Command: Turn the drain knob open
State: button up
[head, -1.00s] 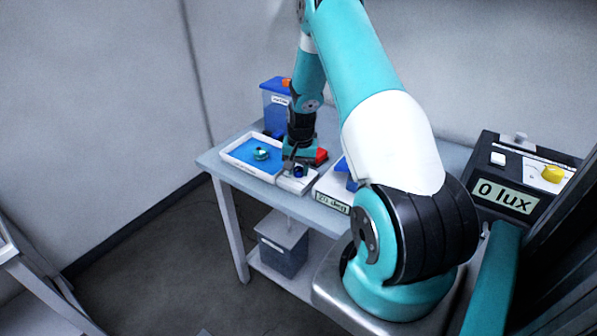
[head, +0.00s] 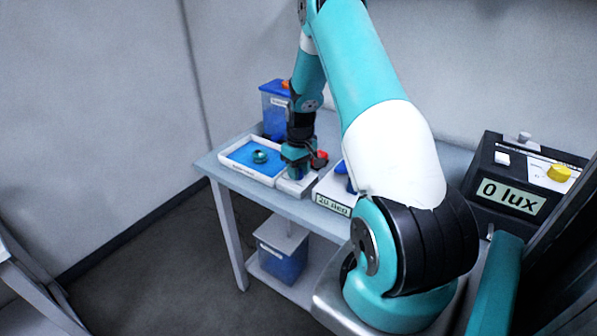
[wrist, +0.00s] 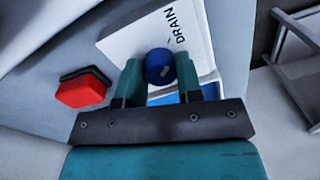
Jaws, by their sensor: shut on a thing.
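The drain knob (wrist: 160,66) is round and blue with a small pale mark, on a white block (wrist: 121,45) lettered DRAIN. My gripper (wrist: 159,72) has one finger on each side of the knob and is shut on it. In the head view my gripper (head: 297,170) points down at the front edge of the table, right of the white tray, and largely hides the knob. The white tray (head: 236,168) has a blue inside with a teal round object (head: 260,156) in it.
A red hexagonal piece (wrist: 82,88) lies beside the block. A blue container (head: 275,108) stands behind the tray. A device with a display (head: 333,203) is close on the right. A bin (head: 282,255) sits on the lower shelf.

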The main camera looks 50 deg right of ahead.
jog(key=shift+n, duration=0.4)
jog(key=shift+w, duration=0.1)
jog(key=o, duration=0.9)
jog(key=shift+o, duration=0.2)
jog(key=shift+r, duration=0.15)
notch_tip(320, 180, up, 17)
jog(key=b, duration=0.2)
jog(key=shift+d+b, duration=0.3)
jog(key=shift+d, duration=0.05)
jog(key=shift+r, duration=0.1)
